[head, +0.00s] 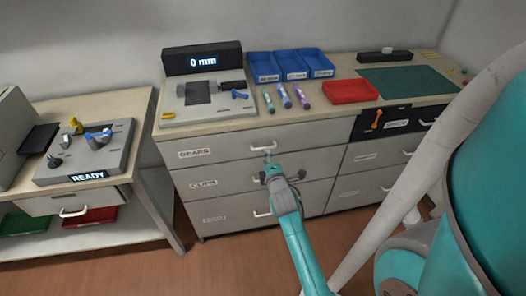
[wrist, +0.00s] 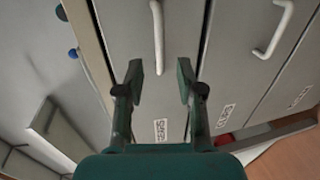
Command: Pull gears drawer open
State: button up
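The gears drawer (head: 222,153) is the top left drawer of the grey cabinet. It looks shut, flush with the drawers below, with a "GEARS" label at its left. Its pale bar handle (head: 263,149) also shows in the wrist view (wrist: 158,35), upright near the top. My gripper (head: 268,162) is just in front of and slightly below the handle in the head view.
Two more labelled drawers (head: 225,182) lie below. A dark drawer (head: 385,123) is at the right. The countertop holds blue bins (head: 290,66), a red tray (head: 350,92) and a gauge (head: 205,105) reading "0 mm". A side table (head: 140,110) stands left. Floor in front is clear.

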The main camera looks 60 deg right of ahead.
jog(key=shift+x, duration=3)
jog(key=shift+s, duration=0.1)
grip_shut()
